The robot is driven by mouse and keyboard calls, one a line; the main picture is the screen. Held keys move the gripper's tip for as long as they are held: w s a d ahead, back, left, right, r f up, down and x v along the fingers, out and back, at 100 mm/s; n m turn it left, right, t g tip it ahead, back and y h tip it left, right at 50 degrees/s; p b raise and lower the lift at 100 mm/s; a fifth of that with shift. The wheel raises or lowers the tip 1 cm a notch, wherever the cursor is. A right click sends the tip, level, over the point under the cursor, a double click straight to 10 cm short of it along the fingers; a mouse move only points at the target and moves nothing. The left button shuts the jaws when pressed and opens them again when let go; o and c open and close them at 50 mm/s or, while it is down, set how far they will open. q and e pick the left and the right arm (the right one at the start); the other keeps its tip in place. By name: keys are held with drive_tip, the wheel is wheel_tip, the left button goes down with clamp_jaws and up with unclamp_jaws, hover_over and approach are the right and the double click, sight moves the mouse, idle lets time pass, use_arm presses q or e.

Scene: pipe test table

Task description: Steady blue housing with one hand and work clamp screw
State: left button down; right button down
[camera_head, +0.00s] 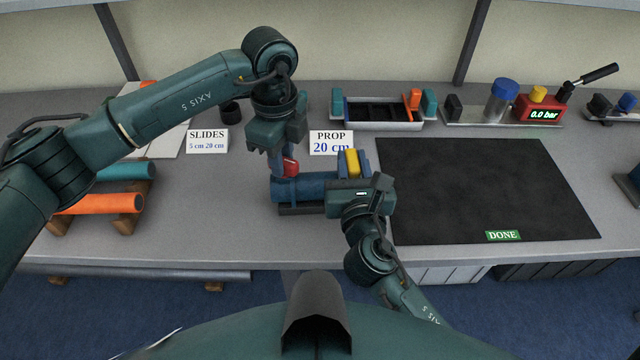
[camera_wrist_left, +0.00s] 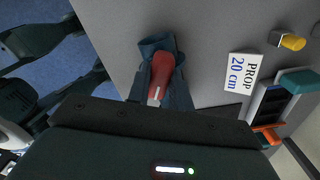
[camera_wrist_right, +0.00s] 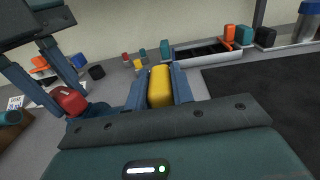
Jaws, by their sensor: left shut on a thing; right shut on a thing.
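The blue housing (camera_head: 295,190) lies on a dark base in front of the PROP card, partly hidden by my right gripper. A red grip (camera_head: 290,168) stands on its left part; it also shows in the left wrist view (camera_wrist_left: 161,75). My left gripper (camera_head: 287,166) reaches down from above and is shut on the red grip. A yellow grip (camera_head: 351,163) shows at the housing's right; in the right wrist view it is a yellow block (camera_wrist_right: 159,85). My right gripper (camera_head: 352,160) is shut on it from the front. I cannot tell which grip is the clamp screw.
Orange (camera_head: 105,204) and teal (camera_head: 128,170) pipes rest on wooden supports at left. A black mat (camera_head: 480,190) with a DONE label (camera_head: 504,236) covers the right. Behind stand a divided tray (camera_head: 380,122) and a red gauge reading 0.0 bar (camera_head: 539,110).

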use_arm(q)
drive_tip(key=n, duration=0.2)
drive_tip(key=shift+n, duration=0.3)
drive_tip(key=n, duration=0.3)
drive_tip(key=c, duration=1.2)
unclamp_jaws()
drive_tip(key=shift+o, duration=0.2)
drive_tip(key=shift+r, duration=0.1)
wheel_tip(320, 180, up, 15)
